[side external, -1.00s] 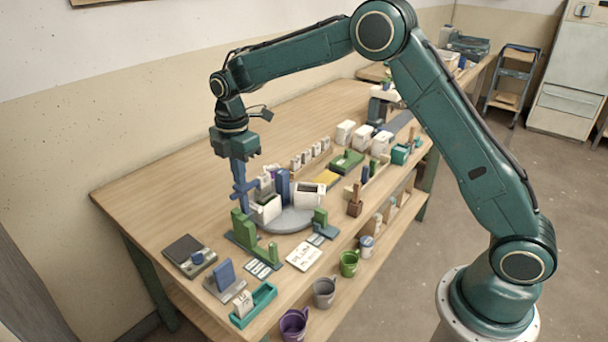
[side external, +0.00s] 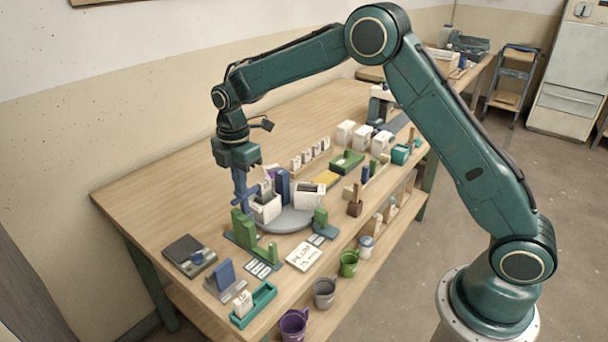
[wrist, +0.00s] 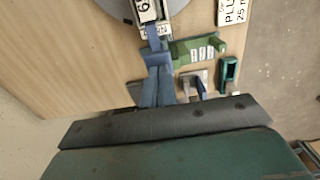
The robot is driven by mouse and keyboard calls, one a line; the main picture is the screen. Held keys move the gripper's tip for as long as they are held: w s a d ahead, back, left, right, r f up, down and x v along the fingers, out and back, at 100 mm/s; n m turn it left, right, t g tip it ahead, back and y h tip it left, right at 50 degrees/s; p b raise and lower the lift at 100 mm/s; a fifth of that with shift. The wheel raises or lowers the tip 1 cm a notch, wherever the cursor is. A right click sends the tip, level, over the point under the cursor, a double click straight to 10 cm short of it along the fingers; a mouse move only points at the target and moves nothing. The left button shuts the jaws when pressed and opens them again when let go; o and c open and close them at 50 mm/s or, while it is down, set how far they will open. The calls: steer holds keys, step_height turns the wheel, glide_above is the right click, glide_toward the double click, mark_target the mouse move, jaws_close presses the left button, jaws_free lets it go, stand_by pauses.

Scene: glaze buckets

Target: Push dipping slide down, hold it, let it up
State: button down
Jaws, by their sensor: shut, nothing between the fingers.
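The dipping slide stands on the grey turntable (side external: 291,221), with a tall blue upright (side external: 282,186). A pale, marked tile (side external: 265,188) sits at the slide over an open white bucket (side external: 266,209). In the wrist view the tile (wrist: 146,10) shows at the top edge. My gripper (side external: 243,197) is shut and empty, pointing down just left of the slide. In the wrist view its blue fingers (wrist: 155,60) reach up the picture to just below the tile. I cannot tell whether they touch the slide. The green block hides the fingertips' lower end in the side view.
A second white bucket (side external: 310,196) stands on the turntable. A green stepped block (side external: 243,228) stands close in front of my gripper. A white card (side external: 304,257), a teal tray (side external: 254,304) and several cups line the front edge. The table's back left is clear.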

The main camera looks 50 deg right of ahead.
steer(key=shift+f, duration=1.05)
stand_by(1.9)
steer(key=shift+r, duration=2.05)
steer(key=shift+r, duration=2.4)
